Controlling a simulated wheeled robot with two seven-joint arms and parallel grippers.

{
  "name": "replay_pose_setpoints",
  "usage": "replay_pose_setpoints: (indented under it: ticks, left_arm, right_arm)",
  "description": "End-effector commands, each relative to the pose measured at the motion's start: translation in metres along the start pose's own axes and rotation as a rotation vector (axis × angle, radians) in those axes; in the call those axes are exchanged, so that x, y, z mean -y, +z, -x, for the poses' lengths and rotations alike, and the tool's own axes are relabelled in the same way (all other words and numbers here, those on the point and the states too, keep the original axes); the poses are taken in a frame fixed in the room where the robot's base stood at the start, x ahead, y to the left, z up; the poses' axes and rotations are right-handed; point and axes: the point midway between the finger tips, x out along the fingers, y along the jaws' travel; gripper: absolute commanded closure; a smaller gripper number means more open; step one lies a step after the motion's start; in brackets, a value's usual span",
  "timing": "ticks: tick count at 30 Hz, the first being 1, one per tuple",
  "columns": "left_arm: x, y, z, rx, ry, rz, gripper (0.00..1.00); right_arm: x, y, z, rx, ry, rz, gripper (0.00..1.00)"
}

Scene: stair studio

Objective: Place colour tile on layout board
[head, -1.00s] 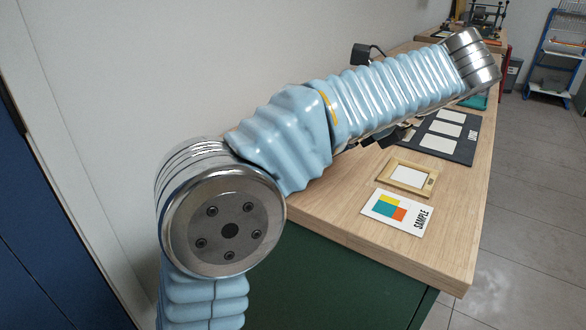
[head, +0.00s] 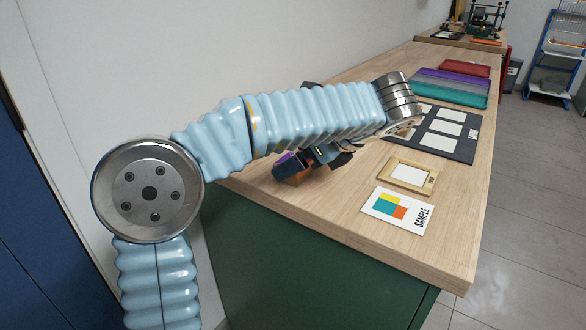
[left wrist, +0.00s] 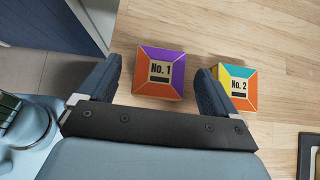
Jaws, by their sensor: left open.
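A box-like piece labelled No. 1 (left wrist: 158,73), with purple and orange sloping faces, sits on the wooden bench between the fingers of my left gripper in the left wrist view. My left gripper (head: 313,163) is open, with a gap on each side of No. 1. In the head view an orange and purple piece (head: 297,177) shows partly beside the gripper. The dark layout board (head: 463,152) with pale cells lies farther right, partly behind my left arm.
A sample card (head: 379,216) with coloured patches lies near the front of the bench (head: 330,215), with a small wooden frame (head: 429,187) behind it. Teal, purple and red trays or folded items (head: 450,92) lie beyond the board. A wall is at left.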

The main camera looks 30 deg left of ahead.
Motion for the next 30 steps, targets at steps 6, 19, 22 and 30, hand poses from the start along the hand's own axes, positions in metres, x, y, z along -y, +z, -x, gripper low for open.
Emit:
replay_pose_setpoints:
  ticks: [6,19,22,30]
  left_arm:
    - [0.0,0.0,-0.021,0.0,0.0,0.0,0.08]
    - [0.0,0.0,-0.021,0.0,-0.001,0.0,0.45]
    - [0.0,0.0,-0.021,0.0,-0.001,0.0,0.6]
    - [0.0,0.0,-0.02,0.0,-0.001,0.0,0.71]
  right_arm:
    - [0.0,0.0,0.0,0.0,0.0,0.0,0.57]
    - [0.0,0.0,0.0,0.0,0.0,0.0,0.57]
    - [0.0,0.0,0.0,0.0,0.0,0.0,0.57]
    - [0.0,0.0,0.0,0.0,0.0,0.0,0.57]
